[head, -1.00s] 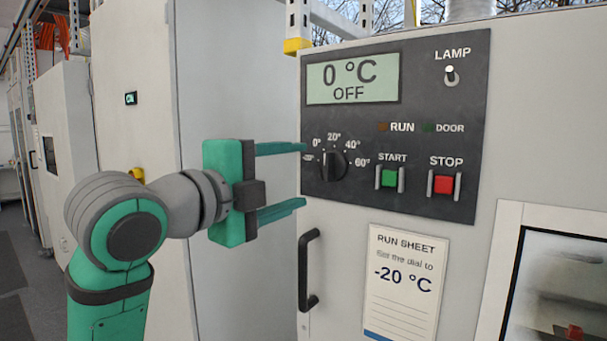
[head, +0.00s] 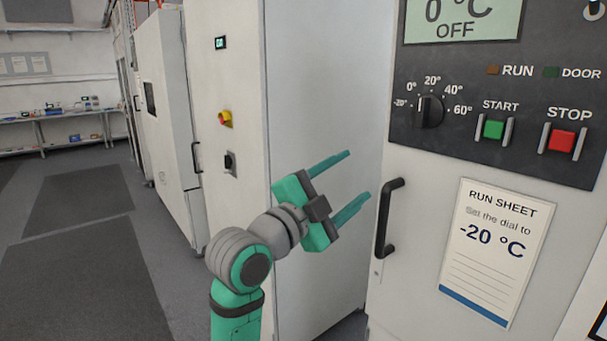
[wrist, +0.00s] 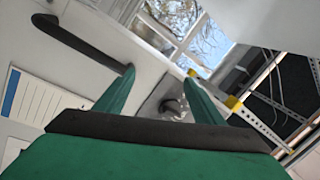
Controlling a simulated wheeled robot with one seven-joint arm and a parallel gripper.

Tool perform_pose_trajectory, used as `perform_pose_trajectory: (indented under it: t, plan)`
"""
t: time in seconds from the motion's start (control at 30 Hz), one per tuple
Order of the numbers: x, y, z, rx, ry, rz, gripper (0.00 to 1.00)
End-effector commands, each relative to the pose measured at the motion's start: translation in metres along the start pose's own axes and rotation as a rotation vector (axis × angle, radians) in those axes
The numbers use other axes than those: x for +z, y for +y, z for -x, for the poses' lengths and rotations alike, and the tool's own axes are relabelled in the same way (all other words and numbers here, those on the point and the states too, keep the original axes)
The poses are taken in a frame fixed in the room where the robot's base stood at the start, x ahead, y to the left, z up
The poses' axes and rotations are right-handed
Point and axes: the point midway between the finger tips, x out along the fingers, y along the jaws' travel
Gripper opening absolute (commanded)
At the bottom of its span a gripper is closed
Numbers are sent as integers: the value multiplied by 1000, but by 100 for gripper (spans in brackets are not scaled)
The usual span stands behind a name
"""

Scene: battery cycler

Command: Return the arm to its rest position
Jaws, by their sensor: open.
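My gripper (head: 347,182) is open and empty in the head view. Its two teal fingers point right and slightly up, apart from each other. They are left of the black door handle (head: 386,218) and below and left of the dial (head: 429,111). No contact with the cabinet can be made out. In the wrist view my gripper's fingers (wrist: 160,88) are spread with nothing between them, and the handle (wrist: 85,42) shows at upper left. The display (head: 462,18) reads 0 °C, OFF.
The run sheet (head: 494,250) on the cabinet reads -20 °C. The START button (head: 493,129) and STOP button (head: 562,139) sit right of the dial. A tall grey cabinet (head: 318,90) stands behind my gripper. Open floor with dark mats (head: 75,200) lies at the left.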

Motion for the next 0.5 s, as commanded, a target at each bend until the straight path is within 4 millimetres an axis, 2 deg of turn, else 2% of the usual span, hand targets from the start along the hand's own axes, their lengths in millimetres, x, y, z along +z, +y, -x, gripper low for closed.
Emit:
perform_pose_trajectory:
  t: [0.03, 0.1, 0.27, 0.5]
  plan:
    - [16, 15, 2, -19, -15, 55, 62]
    - [34, 32, 5, -49, -35, 123, 62]
    - [72, 74, 16, -116, -83, 268, 62]
    - [120, 144, 43, -212, -167, 466, 62]
